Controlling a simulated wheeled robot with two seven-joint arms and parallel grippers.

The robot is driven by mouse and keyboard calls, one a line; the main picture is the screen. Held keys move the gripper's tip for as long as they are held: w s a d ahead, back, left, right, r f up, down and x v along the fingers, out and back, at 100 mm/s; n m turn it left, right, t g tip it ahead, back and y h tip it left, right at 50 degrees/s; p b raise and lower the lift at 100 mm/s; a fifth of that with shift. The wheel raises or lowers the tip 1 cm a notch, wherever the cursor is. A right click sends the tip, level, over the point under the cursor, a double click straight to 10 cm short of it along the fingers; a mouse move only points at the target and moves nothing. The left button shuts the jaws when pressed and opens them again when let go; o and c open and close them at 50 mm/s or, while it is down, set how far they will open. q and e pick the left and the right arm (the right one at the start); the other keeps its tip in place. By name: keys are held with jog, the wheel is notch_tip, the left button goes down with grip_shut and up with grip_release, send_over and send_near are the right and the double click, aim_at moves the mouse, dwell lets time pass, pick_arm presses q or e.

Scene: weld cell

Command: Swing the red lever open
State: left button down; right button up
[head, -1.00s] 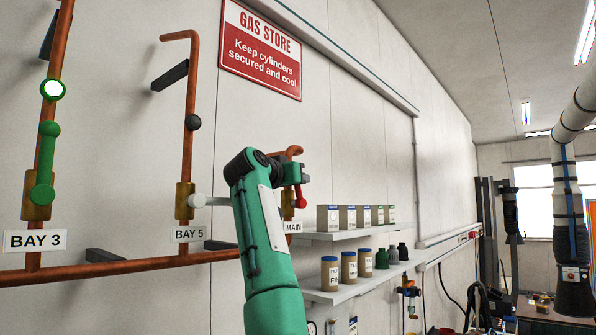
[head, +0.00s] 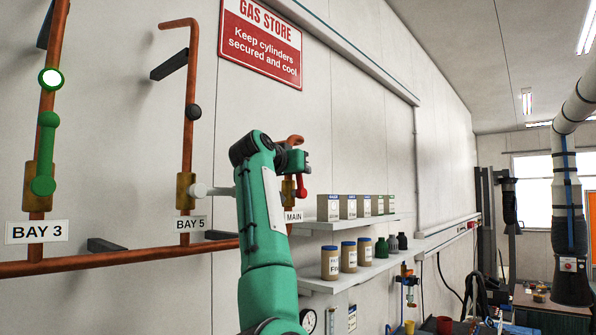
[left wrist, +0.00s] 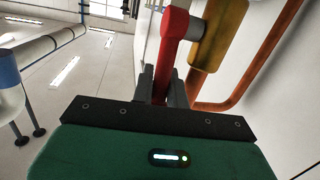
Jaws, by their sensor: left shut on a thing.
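The red lever (left wrist: 173,45) is on a brass valve (left wrist: 218,32) on a copper pipe. In the left wrist view it runs from its round hub down between my fingers. My left gripper (left wrist: 160,88) is shut on the lever. In the head view the left gripper (head: 297,163) is at the MAIN valve, and the lever's red end (head: 301,191) shows just below it. My green forearm hides part of this valve and pipe. The MAIN label (head: 293,217) is below the lever. My right gripper is in neither view.
To the left are a BAY 5 valve with a pale grey handle (head: 215,191) and a BAY 3 valve with a green handle (head: 46,150). Right of the arm, shelves (head: 350,225) hold boxes and jars. A copper pipe (head: 120,258) runs along the wall.

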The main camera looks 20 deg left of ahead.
pick_arm(q)
jog(key=shift+w+d+r+g+y, duration=0.2)
jog(key=shift+w+g+y, duration=0.25)
jog(key=shift+g, duration=0.75)
jog(key=shift+w+g, duration=0.15)
jog(key=shift+g, duration=0.15)
jog(key=c, duration=1.7)
grip_release()
jog(key=shift+w+f, duration=0.2)
jog(key=shift+a, duration=0.1)
